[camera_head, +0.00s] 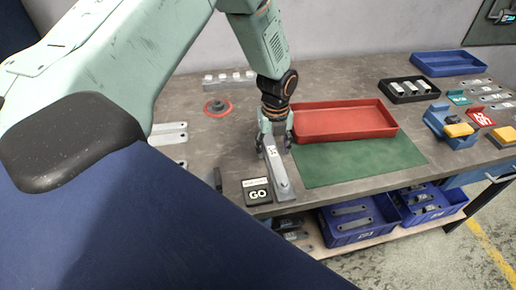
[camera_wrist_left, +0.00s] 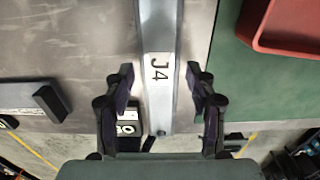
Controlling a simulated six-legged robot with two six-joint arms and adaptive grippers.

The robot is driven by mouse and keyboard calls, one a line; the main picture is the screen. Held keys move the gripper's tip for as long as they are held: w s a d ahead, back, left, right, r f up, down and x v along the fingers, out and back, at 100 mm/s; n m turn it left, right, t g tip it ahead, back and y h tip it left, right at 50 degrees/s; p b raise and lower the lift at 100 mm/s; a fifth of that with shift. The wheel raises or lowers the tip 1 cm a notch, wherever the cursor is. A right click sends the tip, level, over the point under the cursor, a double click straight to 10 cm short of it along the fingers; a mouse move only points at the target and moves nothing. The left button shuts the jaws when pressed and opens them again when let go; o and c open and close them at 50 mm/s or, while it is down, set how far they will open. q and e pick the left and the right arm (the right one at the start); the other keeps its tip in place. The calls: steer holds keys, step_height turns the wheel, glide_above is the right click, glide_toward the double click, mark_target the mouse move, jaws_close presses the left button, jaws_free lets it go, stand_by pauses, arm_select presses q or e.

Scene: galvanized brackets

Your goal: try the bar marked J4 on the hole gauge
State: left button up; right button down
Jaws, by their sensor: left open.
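The grey metal bar marked J4 (camera_head: 281,182) lies near the front edge of the bench. It also shows in the left wrist view (camera_wrist_left: 159,35), its mark reading along its length. The black block labelled GO (camera_head: 257,192), which looks like the hole gauge, sits just left of the bar's near end; whether they touch I cannot tell. In the wrist view the block (camera_wrist_left: 128,129) is partly hidden by a finger. My left gripper (camera_head: 272,148) is open, its fingers (camera_wrist_left: 161,95) on either side of the bar with gaps. My right gripper is not in view.
A red tray (camera_head: 343,133) and green mat (camera_head: 385,165) lie right of the gripper. A dark upright piece (camera_head: 217,179) stands left of the block. Light bars (camera_head: 168,129) and a red round item (camera_head: 217,107) lie further left. Blue bins (camera_head: 347,237) sit on the shelf below.

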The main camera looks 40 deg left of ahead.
arm_select(q)
step_height(320, 180, up, 12)
stand_by(0.6)
steer(key=shift+d+f, duration=0.1)
stand_by(0.6)
